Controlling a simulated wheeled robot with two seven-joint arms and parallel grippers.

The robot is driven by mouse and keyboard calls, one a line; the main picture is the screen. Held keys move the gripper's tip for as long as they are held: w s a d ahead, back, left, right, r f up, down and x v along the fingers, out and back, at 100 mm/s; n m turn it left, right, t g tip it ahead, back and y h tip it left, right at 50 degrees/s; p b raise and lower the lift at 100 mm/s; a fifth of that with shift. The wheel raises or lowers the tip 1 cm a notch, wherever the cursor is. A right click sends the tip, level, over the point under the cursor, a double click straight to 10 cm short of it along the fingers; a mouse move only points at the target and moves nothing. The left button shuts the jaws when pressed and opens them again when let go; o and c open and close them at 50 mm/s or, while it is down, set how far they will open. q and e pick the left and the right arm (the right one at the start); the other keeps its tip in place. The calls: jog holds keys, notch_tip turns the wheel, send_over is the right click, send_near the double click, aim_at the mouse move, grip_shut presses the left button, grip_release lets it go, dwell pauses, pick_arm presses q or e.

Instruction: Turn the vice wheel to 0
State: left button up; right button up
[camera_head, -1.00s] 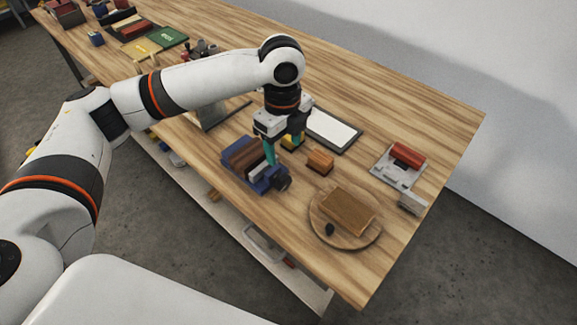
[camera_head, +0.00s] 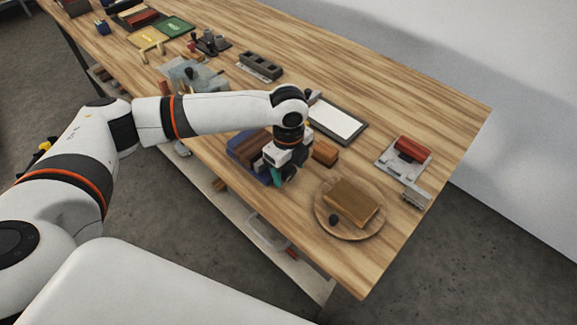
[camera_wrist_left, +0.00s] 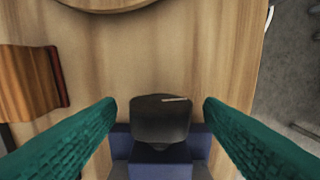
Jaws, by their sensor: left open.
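The blue vice (camera_head: 240,151) with brown jaws sits near the table's front edge, partly hidden by my left arm. Its dark wheel (camera_wrist_left: 160,118) shows in the left wrist view, with a short pale line near its top edge pointing to the right. I cannot read any numbers on it. My left gripper (camera_head: 279,178) is over the wheel end of the vice. Its teal fingers (camera_wrist_left: 159,104) are open, one on each side of the wheel, with visible gaps. In the head view the gripper hides the wheel. My right gripper is not in view.
A round wooden board (camera_head: 376,228) with a brown block (camera_head: 350,202) lies to the right of the vice. A small orange-brown block (camera_head: 325,153) and a framed white panel (camera_head: 337,119) are behind the gripper. A grey device with a red roll (camera_head: 411,150) stands farther right.

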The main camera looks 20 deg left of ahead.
pick_arm(q)
jog(key=c, duration=1)
jog(key=shift+o, duration=0.2)
jog(key=shift+s+a+r+t+h+p, duration=0.1)
jog(key=shift+s+t+h+p, duration=0.15)
jog(key=shift+t+p, duration=0.55)
jog(key=shift+s+t+h+p, duration=0.1)
jog(key=shift+t+h+p, duration=0.2)
jog(key=shift+t, duration=0.3)
jog(key=shift+s+f+t+h, duration=0.15)
jog(key=shift+f+t+h, duration=0.15)
jog(key=shift+t, duration=0.6)
jog(key=shift+s+a+t+h, duration=0.1)
jog(key=shift+t+h, duration=0.25)
jog(key=shift+t, duration=0.55)
